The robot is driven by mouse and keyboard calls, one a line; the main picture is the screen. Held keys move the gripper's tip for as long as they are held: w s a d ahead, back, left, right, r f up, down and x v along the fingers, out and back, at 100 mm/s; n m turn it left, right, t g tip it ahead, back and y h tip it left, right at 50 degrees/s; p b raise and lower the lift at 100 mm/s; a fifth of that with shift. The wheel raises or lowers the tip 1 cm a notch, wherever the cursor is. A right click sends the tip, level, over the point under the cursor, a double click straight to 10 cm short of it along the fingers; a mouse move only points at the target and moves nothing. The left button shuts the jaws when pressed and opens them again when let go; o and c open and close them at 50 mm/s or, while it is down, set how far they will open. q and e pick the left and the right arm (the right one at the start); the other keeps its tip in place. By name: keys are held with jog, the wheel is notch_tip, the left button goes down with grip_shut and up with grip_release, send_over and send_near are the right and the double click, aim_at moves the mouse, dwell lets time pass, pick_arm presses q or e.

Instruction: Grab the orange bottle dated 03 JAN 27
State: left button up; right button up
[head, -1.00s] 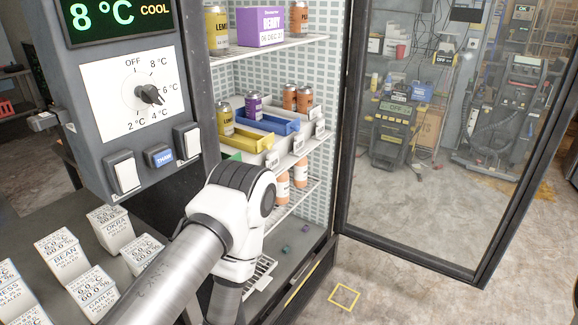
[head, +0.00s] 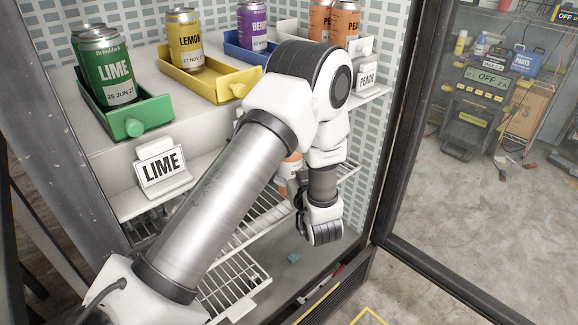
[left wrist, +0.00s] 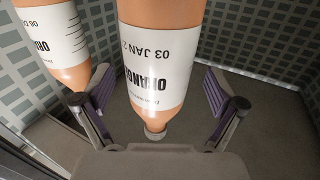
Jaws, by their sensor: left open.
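In the left wrist view an orange bottle (left wrist: 160,65) with a white label reading "ORANGE" and "03 JAN 2", its end cut off, hangs upside down in the picture. It stands between the two spread fingers of my left gripper (left wrist: 156,88), with a gap to each finger. A second orange bottle (left wrist: 55,40), labelled "06 D", is just left of the left finger. In the head view my left arm reaches into the cabinet, and the gripper is mostly hidden below the shelf. Part of an orange bottle (head: 290,166) shows beside it; I cannot tell which one.
The shelf above holds cans in green (head: 130,112), yellow (head: 205,85) and blue (head: 250,50) trays, with a LIME sign (head: 162,168) at its front edge. Wire racks (head: 235,275) lie below. The open glass door (head: 480,190) is on the right.

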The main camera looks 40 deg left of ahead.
pick_arm(q)
jog(key=shift+f+x, duration=0.2)
jog(key=shift+x, duration=0.75)
jog(key=shift+d+r, duration=0.1)
jog(key=shift+r, duration=0.05)
jog(key=shift+c, duration=0.7)
jog(key=c, duration=1.6)
jog(key=shift+c, duration=0.2)
jog(key=shift+r, duration=0.1)
